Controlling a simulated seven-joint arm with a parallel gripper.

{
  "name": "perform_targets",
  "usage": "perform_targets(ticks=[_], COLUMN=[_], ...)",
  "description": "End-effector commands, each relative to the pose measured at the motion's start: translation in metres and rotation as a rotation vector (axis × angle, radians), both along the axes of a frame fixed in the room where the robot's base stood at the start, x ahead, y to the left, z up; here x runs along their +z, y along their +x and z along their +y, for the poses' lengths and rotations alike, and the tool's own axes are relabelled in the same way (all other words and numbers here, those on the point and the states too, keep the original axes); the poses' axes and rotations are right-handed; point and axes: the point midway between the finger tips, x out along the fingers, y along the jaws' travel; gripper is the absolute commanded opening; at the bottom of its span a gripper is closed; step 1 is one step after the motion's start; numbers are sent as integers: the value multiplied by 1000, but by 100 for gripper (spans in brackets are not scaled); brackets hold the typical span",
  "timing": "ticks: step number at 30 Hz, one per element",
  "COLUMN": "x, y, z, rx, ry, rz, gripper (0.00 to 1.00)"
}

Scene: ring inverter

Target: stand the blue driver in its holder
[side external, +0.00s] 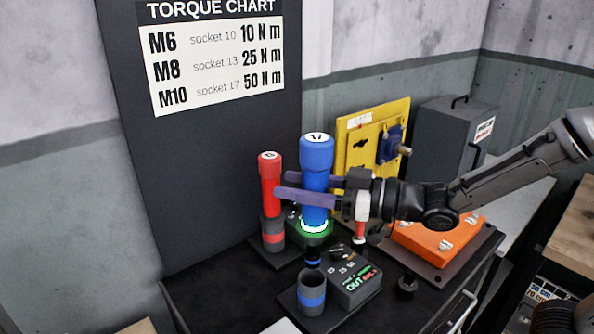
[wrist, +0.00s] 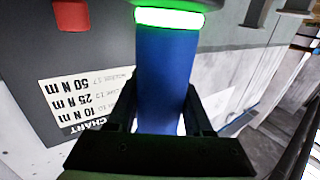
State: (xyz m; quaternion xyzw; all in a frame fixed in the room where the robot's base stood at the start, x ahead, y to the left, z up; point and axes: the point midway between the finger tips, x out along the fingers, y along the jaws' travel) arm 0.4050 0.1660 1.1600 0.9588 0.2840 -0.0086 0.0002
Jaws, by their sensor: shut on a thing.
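The blue driver (side external: 316,180), marked 17 on its cap, is upright in the side view with a bright green-white ring (side external: 314,227) at its lower end. My gripper (side external: 278,187) is shut on it, with one finger on either side of the body. The wrist view also shows the blue driver (wrist: 165,75) between my gripper's fingers (wrist: 160,95). The driver's lower end is over a dark green-lit block; I cannot tell whether it touches. A grey cup with a blue band (side external: 311,294), the matching holder, stands empty at the front.
A red driver (side external: 269,185) stands in a red-banded grey cup (side external: 273,235) close to my left fingertips. A control box (side external: 354,283) is beside the blue-banded cup. An orange case (side external: 437,240), a yellow panel (side external: 365,130) and a torque chart board (side external: 215,180) surround the work.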

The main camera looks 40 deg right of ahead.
Motion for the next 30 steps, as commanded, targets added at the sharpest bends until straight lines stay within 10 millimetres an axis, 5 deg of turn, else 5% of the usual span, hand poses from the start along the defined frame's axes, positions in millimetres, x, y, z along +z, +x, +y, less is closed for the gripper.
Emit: perform_targets(ticks=[30], x=[-96], y=[1], z=[0], rx=[0], ry=[4], rz=[-7], gripper=[0])
